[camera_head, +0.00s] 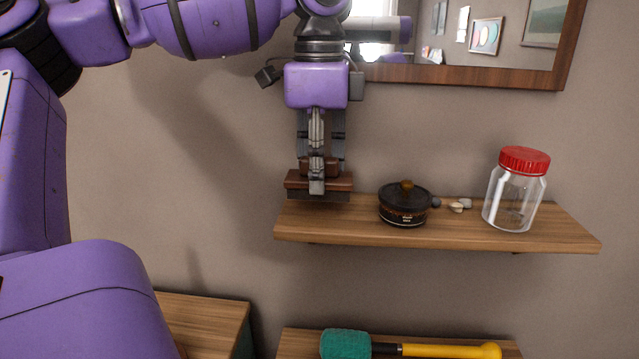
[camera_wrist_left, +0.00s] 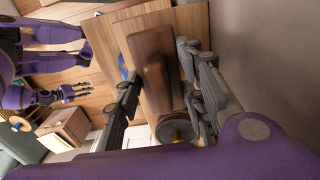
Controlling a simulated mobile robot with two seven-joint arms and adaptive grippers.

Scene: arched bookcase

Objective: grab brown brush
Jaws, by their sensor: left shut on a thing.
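The brown brush (camera_head: 296,180) has a brown wooden body with a raised grip and dark bristles below, at the left end of the upper wooden shelf (camera_head: 450,238). My left gripper (camera_head: 317,186) points down and is shut on the brush's grip. In the left wrist view the brush (camera_wrist_left: 152,62) lies between the two fingers. Whether its bristles touch the shelf or hang just above it, I cannot tell. What seems to be my right gripper (camera_wrist_left: 68,92) shows small at the left of the wrist view; its jaw state is unclear.
A round black tin (camera_head: 404,208) stands right of the brush, with small stones (camera_head: 457,206) beside it. A clear jar with a red lid (camera_head: 515,190) stands further right. A framed mirror (camera_head: 470,76) hangs above. A teal-headed, yellow-handled tool (camera_head: 345,345) lies on the lower shelf.

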